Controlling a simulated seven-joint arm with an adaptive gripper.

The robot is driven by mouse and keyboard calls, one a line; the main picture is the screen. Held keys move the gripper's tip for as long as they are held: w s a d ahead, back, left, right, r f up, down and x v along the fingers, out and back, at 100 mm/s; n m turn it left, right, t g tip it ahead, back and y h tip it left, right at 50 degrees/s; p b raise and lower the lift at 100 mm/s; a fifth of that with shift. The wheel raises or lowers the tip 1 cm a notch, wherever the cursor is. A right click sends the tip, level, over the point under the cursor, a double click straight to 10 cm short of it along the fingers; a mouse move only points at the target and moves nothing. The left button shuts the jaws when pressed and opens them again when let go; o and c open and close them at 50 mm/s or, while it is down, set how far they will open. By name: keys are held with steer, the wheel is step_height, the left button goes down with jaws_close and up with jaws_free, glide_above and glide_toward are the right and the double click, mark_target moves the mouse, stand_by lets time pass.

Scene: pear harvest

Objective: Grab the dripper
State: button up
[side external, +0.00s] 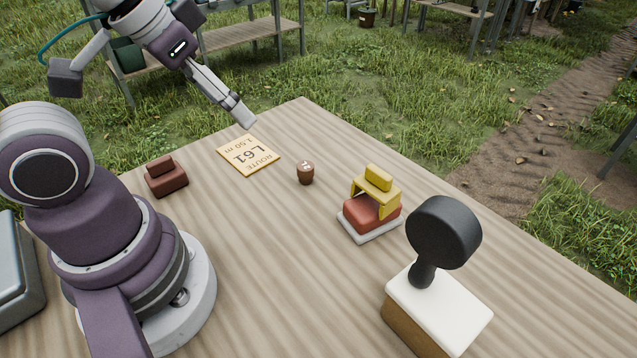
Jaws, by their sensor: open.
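No thing here is plainly a dripper, and I cannot tell which object is meant. A small brown round cup-like piece (305,173) with a pale mark on top stands upright mid-table. To its right, a yellow bracket-shaped piece (378,190) sits over a red block (368,214) on a pale base. My gripper (246,122) is in the air near the table's far edge, above the sign and up-left of the brown piece. It is open and seems empty; its fingers overlap from this angle, so the gap between them is hidden.
A dark red stepped block (166,178) is at left. A tall black round-headed tool (442,232) stands on a white-topped block (438,304) at front right. The wooden table (290,270) is clear at the front middle.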

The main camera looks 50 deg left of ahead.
steer(key=w+a+n+g, duration=0.2)
steer(key=w+n, duration=0.4)
steer(key=n, duration=0.1)
steer(key=n+g, duration=0.4)
steer(key=n, duration=0.7)
glide_above(305, 165)
steer(key=f, duration=1)
steer(key=shift+a+f, duration=0.1)
steer(key=shift+a, duration=0.1)
steer(key=f, duration=0.9)
steer(key=shift+d+f, duration=0.25)
steer(key=c, duration=0.9)
